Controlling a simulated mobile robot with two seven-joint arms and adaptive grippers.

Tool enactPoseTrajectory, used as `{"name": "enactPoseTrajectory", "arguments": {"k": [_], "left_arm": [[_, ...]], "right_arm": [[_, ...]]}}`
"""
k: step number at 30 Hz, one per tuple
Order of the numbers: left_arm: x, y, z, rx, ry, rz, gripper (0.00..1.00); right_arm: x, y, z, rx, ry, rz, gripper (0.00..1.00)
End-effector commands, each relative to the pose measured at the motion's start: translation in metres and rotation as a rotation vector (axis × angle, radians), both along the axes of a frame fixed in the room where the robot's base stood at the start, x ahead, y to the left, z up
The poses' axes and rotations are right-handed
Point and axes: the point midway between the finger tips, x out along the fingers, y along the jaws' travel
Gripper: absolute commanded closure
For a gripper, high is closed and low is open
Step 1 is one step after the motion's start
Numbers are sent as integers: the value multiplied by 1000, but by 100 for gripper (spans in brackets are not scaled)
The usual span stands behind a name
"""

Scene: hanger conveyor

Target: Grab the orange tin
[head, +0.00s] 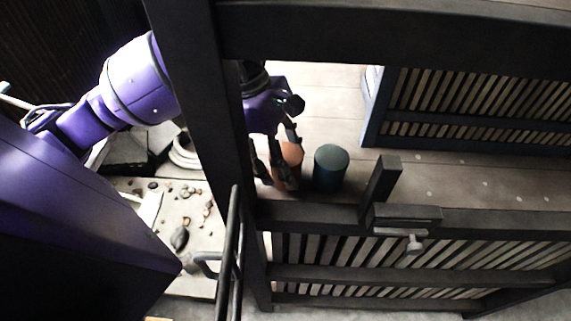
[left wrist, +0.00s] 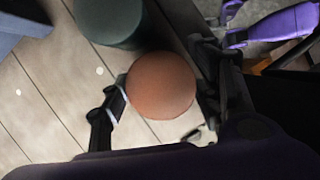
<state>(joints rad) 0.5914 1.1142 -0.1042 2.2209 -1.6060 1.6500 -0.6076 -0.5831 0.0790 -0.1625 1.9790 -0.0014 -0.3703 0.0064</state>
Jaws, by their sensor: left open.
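The orange tin (head: 290,158) stands on the wooden shelf, partly hidden behind my left gripper's fingers in the head view. In the left wrist view I see its round orange top (left wrist: 161,85) between the two fingers. My left gripper (head: 270,160) is open around the tin, one finger on each side; it also shows in the left wrist view (left wrist: 160,100). The left finger there looks very near the tin, and I cannot tell whether it touches. My right gripper is not in view.
A dark teal tin (head: 331,168) stands close beside the orange tin, also in the left wrist view (left wrist: 108,20). A dark wooden frame (head: 195,100) with a post stands in front of my left arm. A slatted panel (head: 480,105) is at the right.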

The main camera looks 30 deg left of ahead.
Motion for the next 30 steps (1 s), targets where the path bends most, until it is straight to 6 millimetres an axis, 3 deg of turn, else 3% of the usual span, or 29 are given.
{"name": "enactPoseTrajectory", "arguments": {"k": [7, 17, 30], "left_arm": [[0, 0, -1, 0, -1, 0, 43], [0, 0, -1, 0, -1, 0, 87], [1, 0, 10, 0, -4, 0, 88]], "right_arm": [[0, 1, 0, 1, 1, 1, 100], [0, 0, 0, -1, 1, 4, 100], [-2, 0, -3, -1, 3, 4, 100]]}}
